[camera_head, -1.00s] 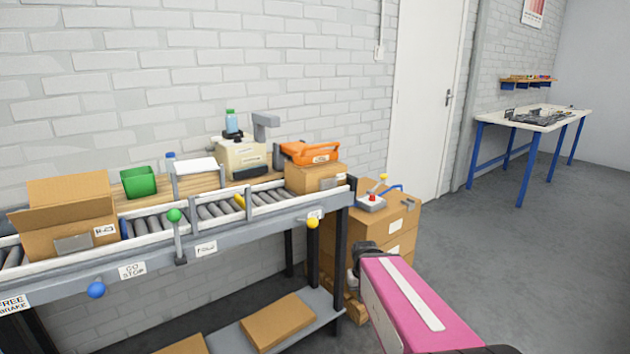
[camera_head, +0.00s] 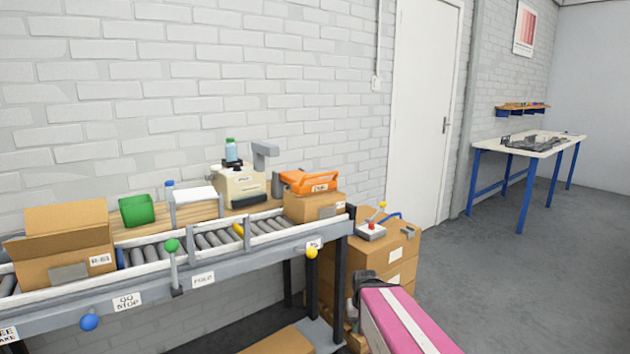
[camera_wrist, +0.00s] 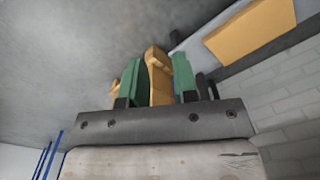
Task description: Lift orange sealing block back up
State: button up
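The orange sealing block (camera_head: 310,181) rests on a closed cardboard box (camera_head: 314,206) at the right end of the roller conveyor, in the head view. My gripper is low at the right in the head view, mostly hidden behind my pink arm link, well below and to the right of the block. In the wrist view my gripper (camera_wrist: 158,68) shows two green fingers standing apart. A tan wooden shape (camera_wrist: 158,82) shows between and beside them, seemingly the pallet behind; contact cannot be told. The orange block is not in the wrist view.
The conveyor (camera_head: 205,262) carries an open carton (camera_head: 62,264) at left. Stacked cardboard boxes (camera_head: 398,250) stand right of its end, near my arm. A green bin (camera_head: 137,211) and a cream machine (camera_head: 238,188) stand behind. The floor at right (camera_head: 540,290) is clear.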

jog(key=w+a+r+m+t+y, duration=0.2)
jog(key=w+a+r+m+y, duration=0.15)
jog(key=w+r, duration=0.55)
jog(key=m+t+y, duration=0.4)
jog(key=t+y, duration=0.3)
jog(key=y, duration=0.3)
send_near(324, 175)
jog(key=x, duration=1)
jog(key=shift+w+a, duration=0.15)
jog(key=shift+a, duration=0.25)
grip_shut()
